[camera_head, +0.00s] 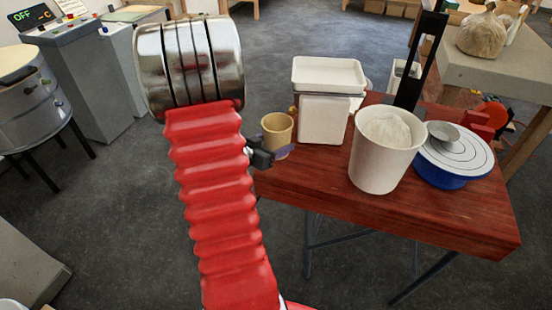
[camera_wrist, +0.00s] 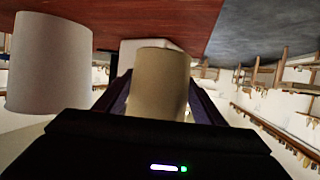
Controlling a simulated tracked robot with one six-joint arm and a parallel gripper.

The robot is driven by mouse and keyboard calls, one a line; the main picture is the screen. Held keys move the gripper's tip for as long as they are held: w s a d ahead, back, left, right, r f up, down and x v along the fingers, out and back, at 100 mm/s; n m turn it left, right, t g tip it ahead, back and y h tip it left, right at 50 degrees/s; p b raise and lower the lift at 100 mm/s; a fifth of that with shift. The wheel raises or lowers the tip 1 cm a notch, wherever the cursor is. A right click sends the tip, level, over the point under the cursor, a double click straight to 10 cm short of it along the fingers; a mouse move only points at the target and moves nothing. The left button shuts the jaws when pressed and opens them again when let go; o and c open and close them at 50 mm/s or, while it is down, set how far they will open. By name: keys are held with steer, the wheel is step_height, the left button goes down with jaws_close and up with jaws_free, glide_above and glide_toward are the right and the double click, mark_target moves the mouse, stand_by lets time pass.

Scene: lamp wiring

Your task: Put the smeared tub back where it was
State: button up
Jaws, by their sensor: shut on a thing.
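A small tan tub (camera_head: 277,131) is at the left end of the red wooden table (camera_head: 430,215), beside a white box-like stand. My gripper (camera_head: 280,153) is shut on this tub, its dark fingers low around it.
A white bucket of pale powder (camera_head: 384,150) stands to the right, also in the wrist view (camera_wrist: 62,62). Behind the tub is a scale-like white stand with a tray (camera_head: 328,77). A blue-based wheel (camera_head: 440,175) is farther right. The table's front strip is clear.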

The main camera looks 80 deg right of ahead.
steer(key=shift+f, duration=1)
steer(key=shift+f, duration=2.1)
steer(key=o, duration=1.4)
steer(key=shift+f, duration=0.1)
steer(key=shift+c, duration=0.2)
steer(key=shift+w+a+r, duration=0.1)
steer(key=shift+a+r, duration=0.05)
steer(key=shift+r, duration=0.05)
steer(key=v, duration=1.1)
steer(key=shift+a, duration=0.3)
